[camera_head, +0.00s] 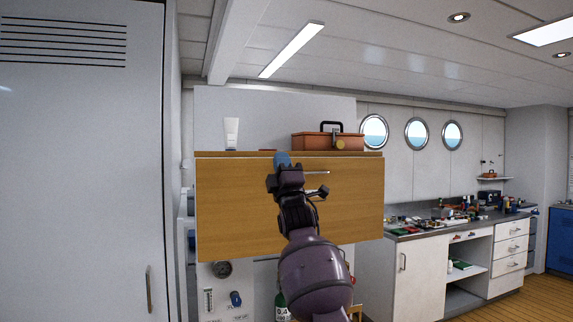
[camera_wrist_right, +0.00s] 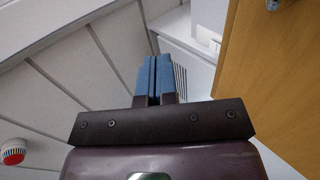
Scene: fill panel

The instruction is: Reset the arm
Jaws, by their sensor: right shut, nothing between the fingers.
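My right arm reaches up from the bottom middle of the head view. Its gripper (camera_head: 282,160) is raised in front of the top edge of a wooden panel (camera_head: 240,215). In the right wrist view the two blue fingers (camera_wrist_right: 158,78) are together, with nothing between them. The wooden panel (camera_wrist_right: 285,80) fills the right side of that view, apart from the fingers. A metal handle (camera_head: 317,173) on the panel shows just right of the gripper. My left gripper is not in view.
An orange toolbox (camera_head: 312,142) and a white tube (camera_head: 231,132) stand on top of the wooden unit. Below it are a gauge (camera_head: 222,268) and a blue knob (camera_head: 236,298). A grey cabinet (camera_head: 85,170) stands left. A cluttered workbench (camera_head: 420,232) is right.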

